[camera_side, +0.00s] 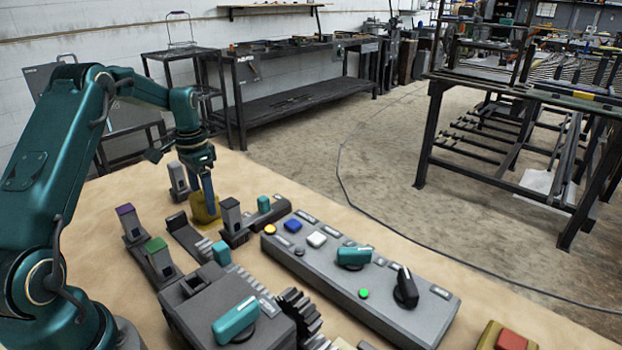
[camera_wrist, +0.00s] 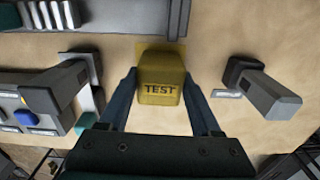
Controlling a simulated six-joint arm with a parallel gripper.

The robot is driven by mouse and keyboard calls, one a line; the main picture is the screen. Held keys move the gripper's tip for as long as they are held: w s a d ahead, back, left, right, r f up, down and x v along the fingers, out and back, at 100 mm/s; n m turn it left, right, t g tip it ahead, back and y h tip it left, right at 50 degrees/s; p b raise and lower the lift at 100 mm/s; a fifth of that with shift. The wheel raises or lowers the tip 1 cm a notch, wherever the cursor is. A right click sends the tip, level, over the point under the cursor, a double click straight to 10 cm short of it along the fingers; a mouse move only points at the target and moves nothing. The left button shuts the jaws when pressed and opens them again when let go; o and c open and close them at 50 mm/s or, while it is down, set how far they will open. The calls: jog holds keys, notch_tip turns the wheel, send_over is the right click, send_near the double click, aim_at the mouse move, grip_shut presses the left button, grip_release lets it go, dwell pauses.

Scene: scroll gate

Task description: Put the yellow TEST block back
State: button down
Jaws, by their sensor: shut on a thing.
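The yellow TEST block (camera_wrist: 160,78) is between the two fingers of my gripper (camera_wrist: 172,92), with its lettering facing the wrist camera. My gripper is shut on it. In the side view, my gripper (camera_side: 208,192) points down and the yellow block (camera_side: 203,214) is at its fingertips, low over the tan table or resting on it; I cannot tell which. A flat yellow patch (camera_wrist: 140,48) shows around the block's far end in the wrist view.
Grey posts stand close by, one on the right (camera_wrist: 268,92) and one on the left (camera_wrist: 55,92) in the wrist view. A button panel (camera_side: 350,275) lies to the right in the side view. A grey box with a teal knob (camera_side: 235,318) is in front.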

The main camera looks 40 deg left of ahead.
jog(key=shift+f, duration=0.3)
jog(key=shift+c, duration=0.4)
grip_release()
jog(key=shift+r, duration=0.1)
jog(key=r, duration=0.5)
jog(key=shift+d+r, duration=0.3)
jog(key=s+d+r+t, duration=0.2)
jog(key=s+d+r, duration=0.25)
jog(key=d, duration=0.45)
jog(key=s+d+r+t, duration=0.25)
jog(key=d+r, duration=0.25)
jog(key=d, duration=0.4)
jog(key=s+d+f, duration=0.1)
jog(key=s+d, duration=0.3)
jog(key=s, duration=0.2)
jog(key=shift+s+d+t, duration=0.4)
jog(key=shift+t, duration=0.05)
jog(key=shift+o, duration=0.4)
jog(key=shift+s+d+f, duration=0.25)
jog(key=shift+s+f, duration=0.15)
jog(key=shift+s, duration=0.05)
